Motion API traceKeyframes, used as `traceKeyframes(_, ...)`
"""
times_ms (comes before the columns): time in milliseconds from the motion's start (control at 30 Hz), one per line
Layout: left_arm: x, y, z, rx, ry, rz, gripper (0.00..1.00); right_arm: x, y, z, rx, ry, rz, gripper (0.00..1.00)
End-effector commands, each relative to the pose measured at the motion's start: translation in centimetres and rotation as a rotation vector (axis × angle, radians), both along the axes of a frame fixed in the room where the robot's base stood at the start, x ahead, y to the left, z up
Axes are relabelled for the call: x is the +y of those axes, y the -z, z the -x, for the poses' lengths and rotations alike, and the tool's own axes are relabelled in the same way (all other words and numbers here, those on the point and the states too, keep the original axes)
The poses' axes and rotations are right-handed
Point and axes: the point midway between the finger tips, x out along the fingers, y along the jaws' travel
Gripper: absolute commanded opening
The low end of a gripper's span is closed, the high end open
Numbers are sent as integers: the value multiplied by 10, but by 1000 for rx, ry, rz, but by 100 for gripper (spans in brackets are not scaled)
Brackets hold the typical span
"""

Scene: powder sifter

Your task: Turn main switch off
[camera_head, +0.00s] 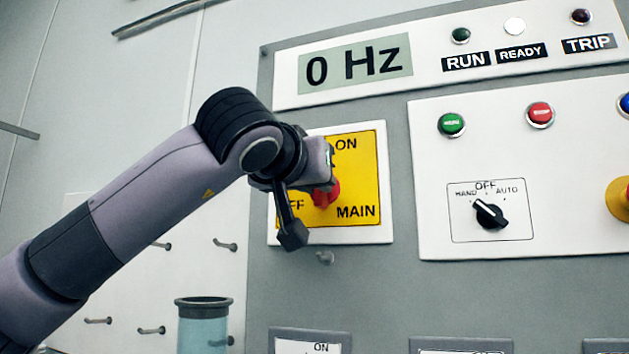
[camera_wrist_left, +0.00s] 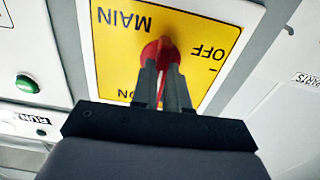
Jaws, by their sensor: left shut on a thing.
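The main switch is a red rotary handle (camera_head: 327,193) on a yellow plate (camera_head: 362,180) marked ON at the top, OFF at the left and MAIN at the lower right. The handle also shows in the left wrist view (camera_wrist_left: 158,47), where the plate appears turned around. My left gripper (camera_wrist_left: 165,75) is shut on the red handle, one finger on each side, with a strip of red between them. In the head view, my left wrist hides part of the plate and handle, so the handle's exact angle is hard to tell. My right gripper is not in view.
A display (camera_head: 355,65) above reads 0 Hz. Right of the switch are a green button (camera_head: 451,124), a red button (camera_head: 540,114) and a black HAND/OFF/AUTO selector (camera_head: 490,213). A clear container (camera_head: 203,325) with a dark rim stands below my arm.

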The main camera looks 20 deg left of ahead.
Motion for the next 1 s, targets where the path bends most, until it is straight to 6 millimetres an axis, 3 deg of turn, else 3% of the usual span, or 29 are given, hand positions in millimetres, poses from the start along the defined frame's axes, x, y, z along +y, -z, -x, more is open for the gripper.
traceKeyframes(267, 0, 0, 0, 5, 0, 156, 0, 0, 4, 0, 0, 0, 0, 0)
traceKeyframes(1000, 2, 2, 1, 28, 0, 851, 0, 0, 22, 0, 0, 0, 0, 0)
